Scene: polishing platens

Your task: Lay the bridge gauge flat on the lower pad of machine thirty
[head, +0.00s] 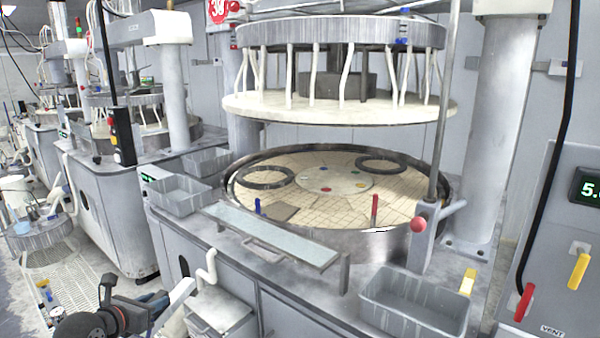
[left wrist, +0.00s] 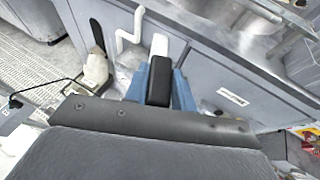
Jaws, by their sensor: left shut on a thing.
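My left gripper (head: 148,303) is low at the left in the head view, in front of machine thirty and below its deck. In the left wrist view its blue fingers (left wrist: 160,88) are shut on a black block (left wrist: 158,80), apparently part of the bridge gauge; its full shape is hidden. A white piece just beyond it may belong to it or to the machine behind. The lower pad (head: 310,203) is a round, beige, gridded surface inside a metal rim, well away from the gripper. Two dark rings (head: 262,177) lie on it. My right gripper is not in view.
The upper platen (head: 340,105) hangs above the pad, leaving a gap. A pale shelf (head: 270,235) crosses in front of the rim. Blue (head: 257,206) and red (head: 374,210) pegs stand near the front rim. Grey bins (head: 415,305) sit on the deck; a post (head: 440,120) rises at right.

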